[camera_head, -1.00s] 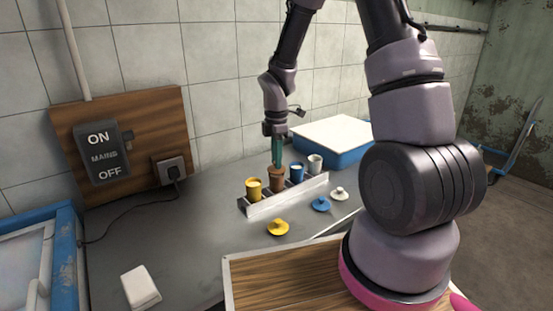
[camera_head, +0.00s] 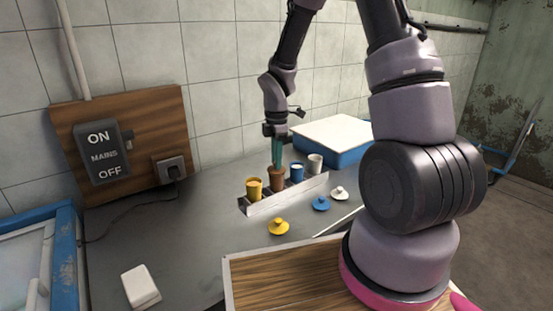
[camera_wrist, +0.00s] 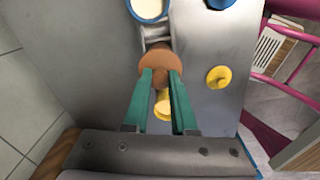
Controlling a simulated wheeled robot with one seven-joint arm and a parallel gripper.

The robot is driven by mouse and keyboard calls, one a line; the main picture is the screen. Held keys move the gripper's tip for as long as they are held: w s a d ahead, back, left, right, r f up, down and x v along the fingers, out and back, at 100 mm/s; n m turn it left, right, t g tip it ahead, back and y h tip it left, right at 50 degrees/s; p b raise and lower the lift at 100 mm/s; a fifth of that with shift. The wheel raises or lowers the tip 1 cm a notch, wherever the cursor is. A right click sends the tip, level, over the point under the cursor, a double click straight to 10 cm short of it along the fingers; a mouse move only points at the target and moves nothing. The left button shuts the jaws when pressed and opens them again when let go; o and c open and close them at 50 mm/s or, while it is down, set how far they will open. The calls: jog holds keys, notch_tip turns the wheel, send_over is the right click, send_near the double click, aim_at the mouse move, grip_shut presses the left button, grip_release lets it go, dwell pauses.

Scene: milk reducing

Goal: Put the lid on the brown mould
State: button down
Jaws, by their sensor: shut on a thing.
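My gripper (camera_head: 277,164) points down over the brown mould (camera_head: 277,183), which stands in the metal rack (camera_head: 285,195) between the yellow and blue moulds. In the wrist view, the green fingers of my gripper (camera_wrist: 160,76) are closed on the knob of the brown lid (camera_wrist: 166,54). The round lid covers the brown mould from above in that view. The lid is at the mould's top, but I cannot tell whether it sits fully on the rim.
The yellow mould (camera_head: 253,188), blue mould (camera_head: 297,173) and white mould (camera_head: 315,163) stand in the same rack. A yellow lid (camera_head: 278,227), blue lid (camera_head: 321,203) and white lid (camera_head: 338,193) lie in front. A blue-sided box (camera_head: 345,150) stands behind.

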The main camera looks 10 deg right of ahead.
dwell(0.4)
jog(key=c, duration=0.6)
grip_release()
jog(key=shift+c, duration=0.2)
jog(key=shift+o, duration=0.2)
jog(key=o, duration=0.4)
jog(key=shift+o, duration=0.2)
jog(key=shift+r, duration=3.5)
